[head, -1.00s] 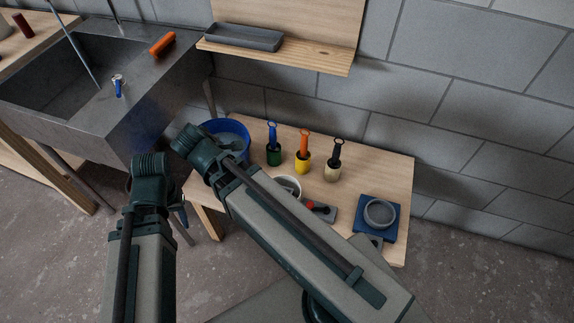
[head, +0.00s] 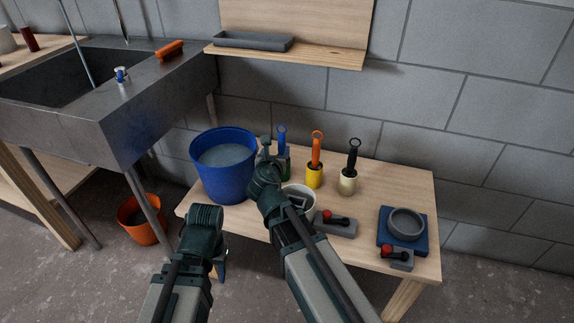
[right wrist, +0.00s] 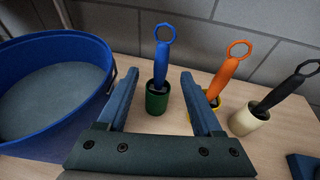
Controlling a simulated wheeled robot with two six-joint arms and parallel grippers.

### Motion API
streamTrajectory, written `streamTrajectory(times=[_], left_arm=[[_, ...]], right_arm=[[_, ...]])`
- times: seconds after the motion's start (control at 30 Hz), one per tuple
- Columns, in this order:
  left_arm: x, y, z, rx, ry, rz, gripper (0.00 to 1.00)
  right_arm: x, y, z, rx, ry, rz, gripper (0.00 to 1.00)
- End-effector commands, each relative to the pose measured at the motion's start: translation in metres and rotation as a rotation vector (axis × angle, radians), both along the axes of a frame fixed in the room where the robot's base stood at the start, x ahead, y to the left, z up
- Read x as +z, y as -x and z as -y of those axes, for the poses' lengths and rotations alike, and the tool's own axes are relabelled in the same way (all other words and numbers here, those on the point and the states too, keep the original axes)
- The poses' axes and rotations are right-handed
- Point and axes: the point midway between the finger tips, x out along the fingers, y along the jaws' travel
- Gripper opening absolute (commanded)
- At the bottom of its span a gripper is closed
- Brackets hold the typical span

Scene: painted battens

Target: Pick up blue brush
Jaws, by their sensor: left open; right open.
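The blue brush (head: 282,136) stands handle up, with a ring at its top, in a green cup (right wrist: 157,99) on the low wooden table. In the right wrist view the blue brush (right wrist: 162,62) is upright between my finger lines, ahead of the tips. My right gripper (head: 267,148) is open and empty, just in front of and left of the green cup, hiding part of it in the head view. The brush's lower end is hidden in the cup. My left gripper (head: 221,264) is open, low in front of the table, mostly hidden by its wrist.
A blue bucket (head: 224,180) of liquid stands close left of my right gripper. An orange brush (head: 317,149) in a yellow cup and a black brush (head: 353,160) in a cream cup stand right. A white pot (head: 299,196) sits below my right wrist. A shelf (head: 330,56) is above.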

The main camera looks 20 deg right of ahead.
Motion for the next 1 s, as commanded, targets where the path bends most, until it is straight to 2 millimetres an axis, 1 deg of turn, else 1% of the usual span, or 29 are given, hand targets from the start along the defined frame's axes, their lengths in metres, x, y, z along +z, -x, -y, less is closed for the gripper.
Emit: streamTrajectory(times=[0.17, 0.27, 0.5, 0.57, 0.63, 0.87, 1.0], left_arm=[[-0.004, 0.000, 0.000, 0.000, 0.000, 0.000, 0.47], [-0.009, 0.000, 0.000, -0.001, 0.000, 0.000, 0.47], [-0.023, 0.000, 0.001, -0.004, 0.002, 0.000, 0.47], [-0.025, 0.000, 0.001, -0.004, 0.003, 0.001, 0.47], [-0.026, 0.000, 0.001, -0.005, 0.004, 0.000, 0.47], [-0.026, 0.000, 0.001, -0.005, 0.004, 0.000, 0.47], [-0.031, 0.000, 0.001, -0.006, 0.004, 0.000, 0.47]], right_arm=[[-0.004, -0.011, 0.004, -0.003, -0.004, -0.001, 0.67], [-0.009, -0.024, 0.009, -0.005, -0.005, 0.000, 0.67], [-0.023, -0.065, 0.027, -0.005, -0.006, -0.001, 0.67], [-0.025, -0.072, 0.029, -0.004, -0.006, 0.000, 0.67], [-0.026, -0.076, 0.031, -0.003, -0.006, 0.000, 0.67], [-0.027, -0.078, 0.034, -0.004, -0.006, -0.001, 0.67], [-0.031, -0.091, 0.041, -0.005, -0.006, -0.001, 0.67]])
